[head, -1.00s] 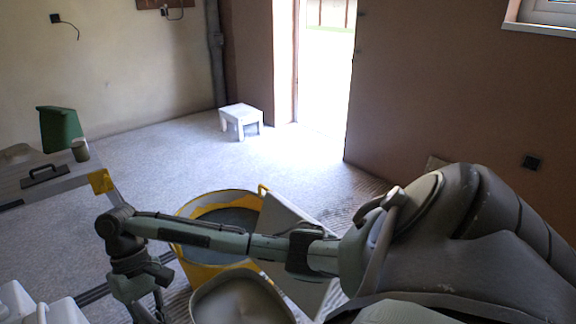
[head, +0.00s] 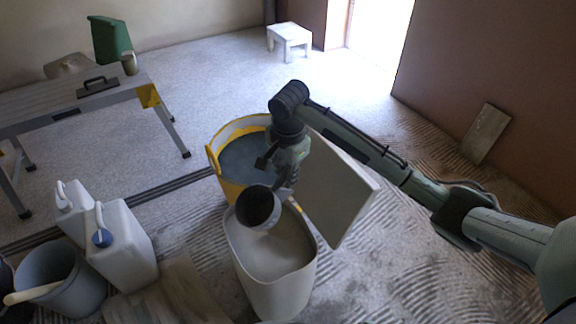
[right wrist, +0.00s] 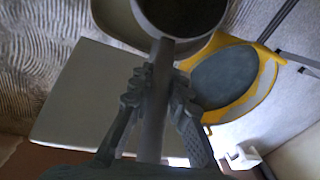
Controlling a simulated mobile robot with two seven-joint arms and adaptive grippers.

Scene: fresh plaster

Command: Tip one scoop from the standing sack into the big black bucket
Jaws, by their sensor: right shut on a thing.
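My right gripper (head: 285,183) is shut on the handle of a scoop; its fingers (right wrist: 152,100) clasp that handle in the right wrist view. The scoop's round cup (head: 256,206) is dark inside and tilted, just above the mouth of the pale, open-topped standing sack (head: 278,292). The cup (right wrist: 180,12) also shows in the right wrist view; whether it holds anything I cannot tell. The sack has pale material inside. A dark rounded vessel (head: 5,290), cut off at the left edge, may be the black bucket. My left gripper is out of view.
A yellow tub (head: 214,160) with grey contents stands behind the sack. A pale flat panel (head: 345,195) stands tilted beside them. White canisters (head: 125,245) and a grey bucket (head: 75,290) with a stick are at lower left. A work table (head: 60,108) stands beyond; ridged floor lies right.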

